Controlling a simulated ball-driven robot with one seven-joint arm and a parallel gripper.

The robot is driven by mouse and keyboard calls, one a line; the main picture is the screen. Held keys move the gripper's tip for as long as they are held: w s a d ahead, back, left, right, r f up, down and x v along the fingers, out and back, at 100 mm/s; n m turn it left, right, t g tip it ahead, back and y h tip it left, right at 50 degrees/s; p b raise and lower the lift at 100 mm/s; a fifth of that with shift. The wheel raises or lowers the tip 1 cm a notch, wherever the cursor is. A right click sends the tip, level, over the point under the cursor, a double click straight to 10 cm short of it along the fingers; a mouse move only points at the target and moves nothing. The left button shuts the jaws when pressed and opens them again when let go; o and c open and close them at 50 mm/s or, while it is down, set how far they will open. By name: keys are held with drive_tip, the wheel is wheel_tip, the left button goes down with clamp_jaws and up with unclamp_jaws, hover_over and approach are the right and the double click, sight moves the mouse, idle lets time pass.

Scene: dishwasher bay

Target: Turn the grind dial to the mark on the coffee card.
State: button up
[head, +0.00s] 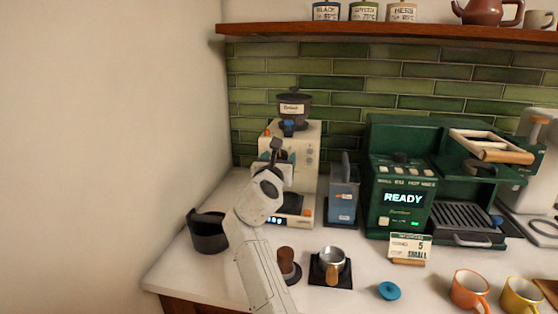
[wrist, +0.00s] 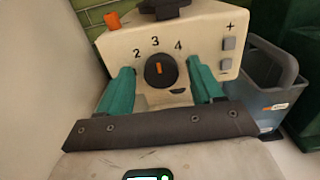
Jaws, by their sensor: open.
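The grind dial (wrist: 152,77) is a dark round knob with an orange pointer line on the cream grinder's front. The numbers 2, 3 and 4 show around it, and the pointer points up towards 3. My gripper (wrist: 160,66) is open, its teal fingers on either side of the dial with gaps visible; contact cannot be seen. In the head view my arm hides the dial on the grinder (head: 308,137). The coffee card (head: 410,246) stands in front of the green espresso machine and shows a 5 and the word SMALL; its smaller print is unclear.
A blue-grey container (head: 343,194) stands right of the grinder. The green espresso machine (head: 385,146) reads READY. A dark bin (head: 207,232), a tamper (head: 287,262), a portafilter (head: 332,262) and cups (head: 469,290) are on the counter. A wall lies close on the left.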

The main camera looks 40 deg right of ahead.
drive_tip(key=shift+d, duration=0.1)
drive_tip(key=shift+c, duration=0.4)
drive_tip(key=c, duration=1)
drive_tip(key=shift+o, duration=0.2)
drive_tip(key=m, duration=0.4)
drive_tip(key=shift+f+m, duration=0.1)
drive_tip(key=shift+m, duration=0.2)
drive_tip(key=m+b, duration=0.1)
drive_tip(key=m, duration=0.3)
drive_tip(key=shift+s+f+m+b, duration=0.1)
drive_tip(key=shift+m+b, duration=0.2)
drive_tip(key=shift+b, duration=0.1)
drive_tip(key=shift+d+f+m+b, duration=0.1)
drive_tip(key=shift+m+b, duration=1.1)
drive_tip(key=shift+m, duration=1)
drive_tip(key=shift+f+m+b, duration=0.1)
drive_tip(key=shift+m+b, duration=1.1)
drive_tip(key=shift+m, duration=1)
